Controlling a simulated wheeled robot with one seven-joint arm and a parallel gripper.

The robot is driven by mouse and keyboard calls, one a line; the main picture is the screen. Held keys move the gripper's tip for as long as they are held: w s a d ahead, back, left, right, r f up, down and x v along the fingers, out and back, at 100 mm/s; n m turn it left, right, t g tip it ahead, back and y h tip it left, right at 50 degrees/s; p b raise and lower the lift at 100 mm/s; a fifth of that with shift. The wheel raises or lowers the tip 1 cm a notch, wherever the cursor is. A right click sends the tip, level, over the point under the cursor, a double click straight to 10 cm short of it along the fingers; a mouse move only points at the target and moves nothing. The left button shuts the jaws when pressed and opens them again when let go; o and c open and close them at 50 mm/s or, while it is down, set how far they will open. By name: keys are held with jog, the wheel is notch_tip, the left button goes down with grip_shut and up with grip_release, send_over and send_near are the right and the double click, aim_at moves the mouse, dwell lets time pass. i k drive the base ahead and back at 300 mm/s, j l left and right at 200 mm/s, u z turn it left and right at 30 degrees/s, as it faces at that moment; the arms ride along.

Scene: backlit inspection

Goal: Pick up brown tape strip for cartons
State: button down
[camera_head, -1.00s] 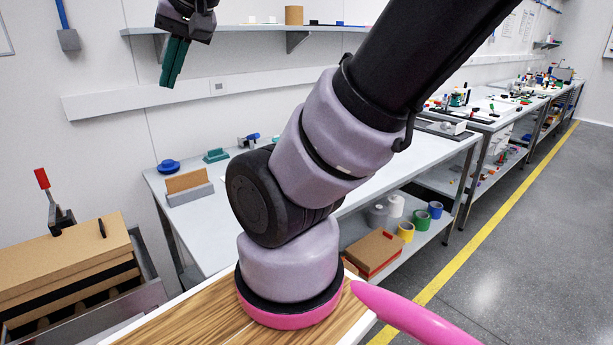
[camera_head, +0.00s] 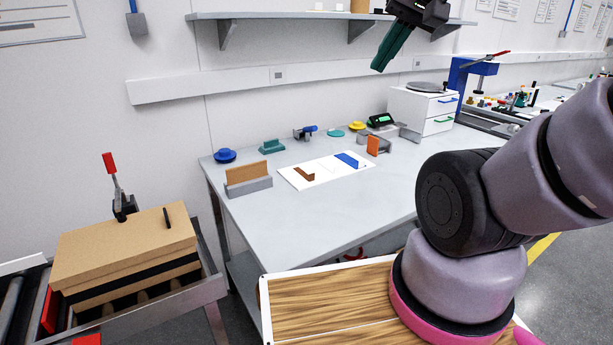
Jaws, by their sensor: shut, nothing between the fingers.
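A small brown strip (camera_head: 304,173), which looks like the brown tape strip, lies on a white board (camera_head: 325,182) on the grey workbench. A blue strip (camera_head: 352,160) lies on the same board, to its right. My gripper (camera_head: 383,62) hangs high at the top of the view, with green fingers shut and nothing between them. It is up and to the right of the brown strip in the picture, well apart from it. The brown strip is in plain view.
A brown plate in a grey holder (camera_head: 248,184) stands left of the board. An orange-faced block (camera_head: 375,146) stands to its right. A white drawer unit (camera_head: 421,110) is at the back right. A wall shelf (camera_head: 290,16) runs behind my gripper. The bench's front is clear.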

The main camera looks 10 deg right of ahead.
aim_at(309, 178)
jog(key=u, duration=1.4)
jog(key=z, duration=1.4)
jog(key=j, duration=0.95)
jog(key=z, duration=0.05)
